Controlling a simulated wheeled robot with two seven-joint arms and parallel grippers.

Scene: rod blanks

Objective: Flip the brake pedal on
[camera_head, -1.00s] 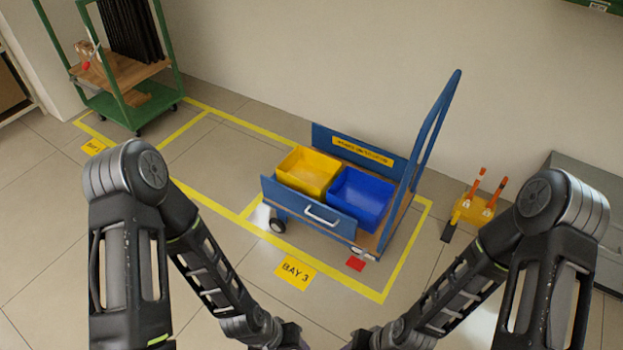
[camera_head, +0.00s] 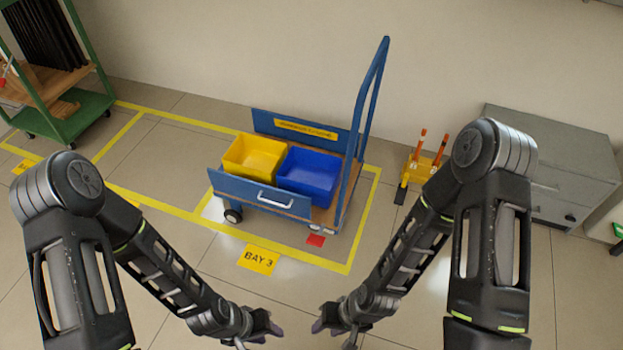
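A blue platform cart (camera_head: 240,190) stands on the floor inside a yellow-taped bay, with its tall push handle (camera_head: 372,95) at the right end. A small red plate (camera_head: 316,240), which looks like the brake pedal, is low by the cart's near right corner; its tilt is too small to tell. My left gripper (camera_head: 262,328) and my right gripper (camera_head: 326,324) hang at the bottom of the picture, nearer to me than the cart and apart from it. Nothing shows in either one. Their finger gaps are not clear.
A yellow bin (camera_head: 253,158) and a blue bin (camera_head: 308,173) sit on the cart. A yellow caddy with orange-and-white posts (camera_head: 424,165) and a grey cabinet (camera_head: 550,160) stand right. A green rack (camera_head: 75,120) is far left. Floor before the BAY 3 sign (camera_head: 259,259) is clear.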

